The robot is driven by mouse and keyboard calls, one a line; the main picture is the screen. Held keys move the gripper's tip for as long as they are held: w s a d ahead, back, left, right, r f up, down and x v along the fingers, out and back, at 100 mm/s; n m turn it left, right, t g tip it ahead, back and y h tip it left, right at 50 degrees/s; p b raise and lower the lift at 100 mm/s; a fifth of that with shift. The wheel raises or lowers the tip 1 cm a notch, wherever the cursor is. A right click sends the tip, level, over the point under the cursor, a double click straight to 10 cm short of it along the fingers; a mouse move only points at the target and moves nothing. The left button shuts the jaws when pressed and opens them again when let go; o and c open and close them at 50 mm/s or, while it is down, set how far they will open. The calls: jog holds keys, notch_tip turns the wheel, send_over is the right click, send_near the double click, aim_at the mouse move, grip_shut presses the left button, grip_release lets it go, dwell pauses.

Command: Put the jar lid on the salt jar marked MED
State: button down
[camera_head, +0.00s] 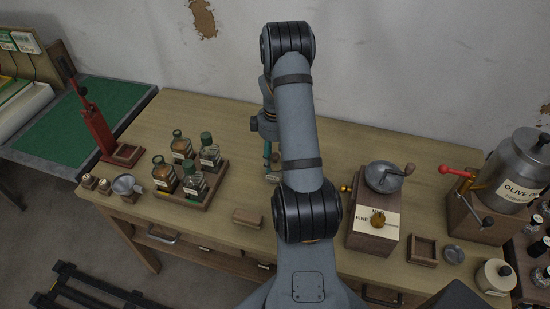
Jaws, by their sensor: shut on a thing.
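My gripper (267,153) shows only as a teal sliver beside my arm, which hides most of it. It is shut on a small brownish thing, seemingly the jar lid, mostly hidden behind the arm. Just below it, a small pale jar (271,178) stands on the table, partly covered by my arm. Its marking cannot be read, so I cannot tell whether it is the salt jar marked MED. Whether the lid touches this jar is also hidden.
A wooden rack (196,197) of stoppered bottles and a red press (95,125) stand left. A wooden block (248,218) lies in front.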

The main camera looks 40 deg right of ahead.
jog(key=shift+f+b, duration=0.25)
jog(key=shift+b, duration=0.05)
jog(key=shift+s+a+f, duration=0.25)
jog(key=shift+s+f, duration=0.05)
jog(key=shift+s, duration=0.05)
dwell(0.9)
jog(key=c, duration=1.3)
grip_release()
jog(key=o, duration=0.4)
jog(key=shift+w+d+f, duration=0.15)
jog(key=shift+w, duration=0.05)
jog(key=shift+o, duration=0.9)
jog(key=o, duration=0.3)
jog(key=shift+w+r, duration=0.15)
jog(key=shift+r, duration=0.05)
jog(key=shift+o, duration=0.2)
jog(key=shift+d+r, duration=0.1)
jog(key=shift+r+p, duration=2.5)
jog(key=shift+r, duration=0.95)
